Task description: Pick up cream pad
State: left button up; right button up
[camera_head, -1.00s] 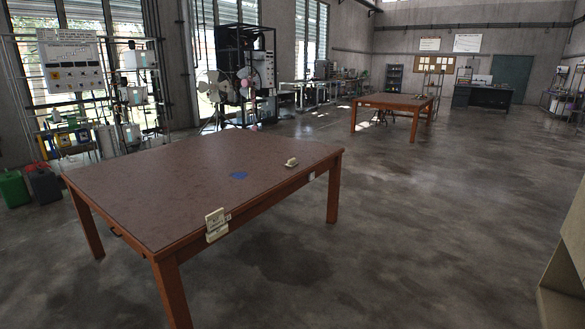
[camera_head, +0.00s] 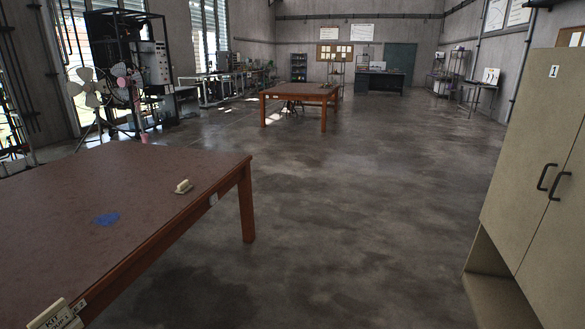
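A small cream object (camera_head: 182,186), which looks like the cream pad, lies on the near brown table (camera_head: 150,172) close to its right edge. It is too small to make out fully. A flat blue patch (camera_head: 106,219) lies on the same tabletop, to its left and nearer to me. A cream sign with dark lettering (camera_head: 57,315) is at the table's front edge, cut off by the bottom of the view. Neither of my grippers is in view.
A beige cabinet (camera_head: 545,165) with dark handles stands close on the right. Open concrete floor (camera_head: 350,215) lies between it and the table. A second brown table (camera_head: 300,93) stands farther back. A fan (camera_head: 90,90) stands at the left.

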aim_at(184, 188)
jog(key=z, duration=0.05)
jog(key=i, duration=1.75)
jog(key=u, duration=0.9)
jog(key=i, duration=0.95)
jog(key=u, duration=1.5)
jog(key=i, duration=0.5)
jog(key=u, duration=0.3)
